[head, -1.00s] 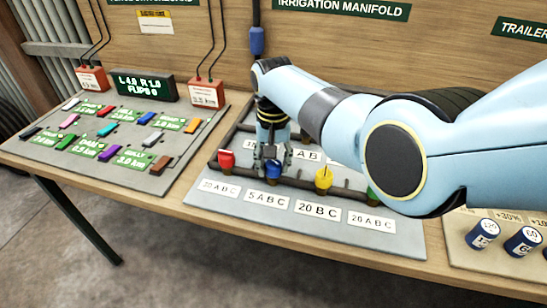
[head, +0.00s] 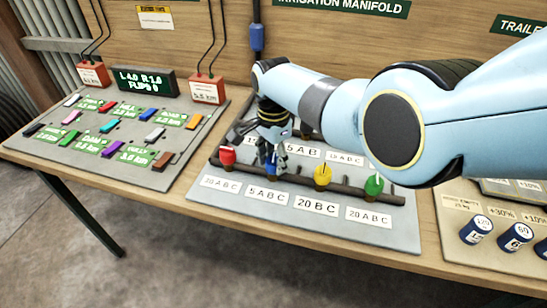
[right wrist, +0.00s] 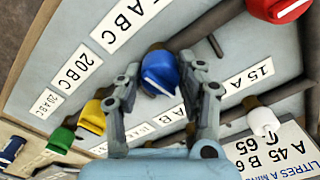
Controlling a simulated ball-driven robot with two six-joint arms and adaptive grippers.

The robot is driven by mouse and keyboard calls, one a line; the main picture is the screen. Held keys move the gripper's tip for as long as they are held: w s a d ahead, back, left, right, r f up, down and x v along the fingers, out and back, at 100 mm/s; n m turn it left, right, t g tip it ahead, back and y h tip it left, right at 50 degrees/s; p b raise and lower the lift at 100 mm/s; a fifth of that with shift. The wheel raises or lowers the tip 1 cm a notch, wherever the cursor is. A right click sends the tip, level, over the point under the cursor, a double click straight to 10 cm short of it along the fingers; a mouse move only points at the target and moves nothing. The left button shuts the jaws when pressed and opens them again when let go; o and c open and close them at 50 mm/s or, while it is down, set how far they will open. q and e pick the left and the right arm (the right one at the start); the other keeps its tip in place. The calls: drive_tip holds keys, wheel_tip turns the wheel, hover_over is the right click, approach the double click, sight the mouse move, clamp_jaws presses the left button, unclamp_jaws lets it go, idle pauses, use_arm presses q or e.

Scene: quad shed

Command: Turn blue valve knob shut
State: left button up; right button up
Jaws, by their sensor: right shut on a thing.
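The blue valve knob (head: 270,161) sits on the front pipe of the grey manifold board (head: 401,232), between the red knob (head: 227,156) and the yellow knob (head: 322,175). My right gripper (head: 276,166) reaches down over it and partly hides it in the head view. In the right wrist view the blue knob (right wrist: 160,73), with a white stripe on top, sits between the two fingers of the right gripper (right wrist: 165,75), which is shut on it. My left gripper is not in view.
A green knob (head: 373,186) stands to the right on the same pipe. A white knob (right wrist: 262,121) shows beside the gripper in the right wrist view. A switchboard with coloured switches (head: 150,179) lies left; blue cylinders (head: 476,230) stand right.

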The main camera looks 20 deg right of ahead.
sight(273, 157)
drive_tip(key=shift+m, duration=0.8)
drive_tip(key=o, duration=1.2)
drive_tip(key=shift+c, duration=0.2)
wheel_tip(273, 157, up, 12)
